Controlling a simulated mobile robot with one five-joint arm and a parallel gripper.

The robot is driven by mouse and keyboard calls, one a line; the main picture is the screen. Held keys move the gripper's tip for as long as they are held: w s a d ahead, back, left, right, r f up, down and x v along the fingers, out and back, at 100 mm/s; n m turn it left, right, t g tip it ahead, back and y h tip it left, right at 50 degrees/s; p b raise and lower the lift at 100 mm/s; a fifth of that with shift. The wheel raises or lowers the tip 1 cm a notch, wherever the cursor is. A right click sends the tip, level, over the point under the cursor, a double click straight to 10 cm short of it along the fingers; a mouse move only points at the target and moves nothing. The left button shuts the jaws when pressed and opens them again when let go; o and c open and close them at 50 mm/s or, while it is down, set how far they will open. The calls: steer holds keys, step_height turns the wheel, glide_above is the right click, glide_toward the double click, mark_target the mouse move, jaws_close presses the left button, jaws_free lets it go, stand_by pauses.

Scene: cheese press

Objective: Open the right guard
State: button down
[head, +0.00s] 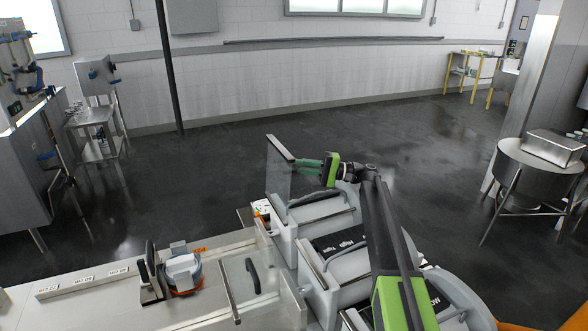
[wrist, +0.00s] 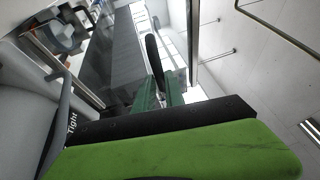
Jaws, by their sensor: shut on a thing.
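A clear guard panel (head: 279,178) with a metal strip on its top edge stands out from the far end of the press, in the upper middle of the head view. My gripper (head: 303,164) reaches it from the right. In the wrist view, the green fingers of my gripper (wrist: 158,93) are shut on a black handle (wrist: 153,52), whose upper part sticks out beyond them. The handle is hidden in the head view. A second clear guard (head: 237,282) with its own black handle (head: 252,275) stands nearer, across the steel table.
Grey press units (head: 325,222) lie below my arm, close to it. A steel table (head: 120,300) holds a small device with an orange base (head: 186,285). A round steel table (head: 540,158) stands at the right. Open floor (head: 220,170) lies beyond the panel.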

steer(key=shift+s+a+f, duration=0.1)
steer(key=shift+s+f, duration=0.05)
steer(key=shift+f, duration=0.05)
steer(key=c, duration=1.4)
jaws_free()
steer(key=shift+a, duration=0.15)
steer(key=w+d+f+b, duration=0.1)
steer(key=d+f+b, duration=0.1)
steer(key=d, duration=1.5)
steer(key=shift+w+d+f, duration=0.2)
steer(key=shift+w, duration=0.05)
